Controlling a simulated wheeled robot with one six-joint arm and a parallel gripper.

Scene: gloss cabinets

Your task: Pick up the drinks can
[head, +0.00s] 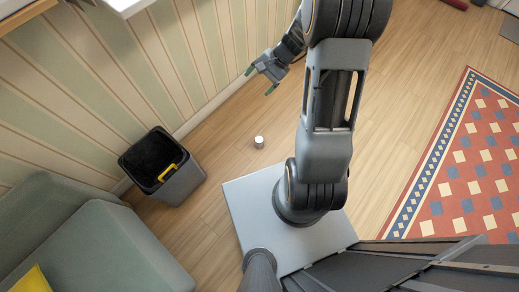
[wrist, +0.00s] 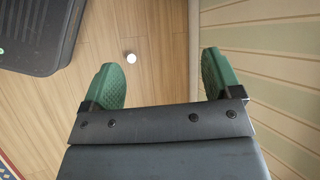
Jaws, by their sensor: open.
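The drinks can (head: 259,142) is a small pale cylinder standing on the wooden floor, between the bin and my base in the head view. In the wrist view the can (wrist: 131,58) is a small white disc seen from above, far below and between the green fingertips, nearer the left one. My gripper (head: 258,79) is open and empty, high above the floor. Its two green fingers (wrist: 163,75) are spread apart in the wrist view. Nothing hides the can in either view.
A dark bin (head: 178,183) with a yellow item at its rim stands by the striped wall (head: 115,75). A grey-green sofa (head: 95,250) is at lower left. A patterned rug (head: 460,170) lies at right. The floor around the can is clear.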

